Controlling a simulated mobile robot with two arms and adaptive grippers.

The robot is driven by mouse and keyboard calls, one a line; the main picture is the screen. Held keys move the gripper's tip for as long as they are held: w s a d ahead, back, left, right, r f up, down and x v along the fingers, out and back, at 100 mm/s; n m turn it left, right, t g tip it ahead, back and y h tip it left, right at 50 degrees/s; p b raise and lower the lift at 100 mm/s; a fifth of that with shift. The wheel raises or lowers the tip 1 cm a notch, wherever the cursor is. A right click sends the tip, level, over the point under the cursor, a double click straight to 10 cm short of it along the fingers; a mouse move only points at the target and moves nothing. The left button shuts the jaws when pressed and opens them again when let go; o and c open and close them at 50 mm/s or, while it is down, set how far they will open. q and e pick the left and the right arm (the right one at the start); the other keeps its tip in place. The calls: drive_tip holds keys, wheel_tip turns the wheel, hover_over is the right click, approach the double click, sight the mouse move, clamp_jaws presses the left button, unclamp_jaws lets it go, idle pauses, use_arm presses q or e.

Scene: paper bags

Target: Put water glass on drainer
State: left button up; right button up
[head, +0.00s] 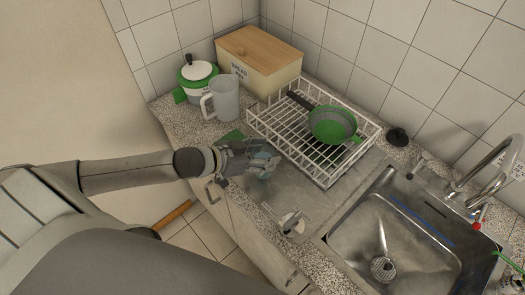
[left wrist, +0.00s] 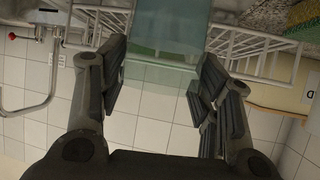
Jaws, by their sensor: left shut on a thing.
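The water glass (head: 264,166) is a clear, bluish-green tumbler. My left gripper (head: 258,160) is shut on it and holds it over the metal draining surface, just in front of the white wire drainer (head: 284,130). The gripper partly hides the glass in the head view. In the left wrist view the glass (left wrist: 165,45) sits between the two dark fingers of the gripper (left wrist: 160,80), with drainer wires (left wrist: 250,50) behind it. My right gripper is not in view.
A green pan (head: 333,126) lies in the drainer's right part; its left part looks clear. A grey mug (head: 223,98), a lidded pot (head: 197,76) and a bread bin (head: 257,66) stand at the back left. The sink (head: 400,235) and faucet (head: 492,160) are at right.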

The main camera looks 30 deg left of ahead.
sight(254, 156)
use_arm(q)
drive_tip(key=o, duration=1.7)
drive_tip(key=shift+f, duration=0.1)
drive_tip(key=shift+s, duration=0.1)
drive_tip(key=shift+b+v, duration=0.3)
drive_tip(key=shift+v, duration=1.25)
drive_tip(key=shift+p+v, duration=1.15)
drive_tip(key=shift+v, duration=3.35)
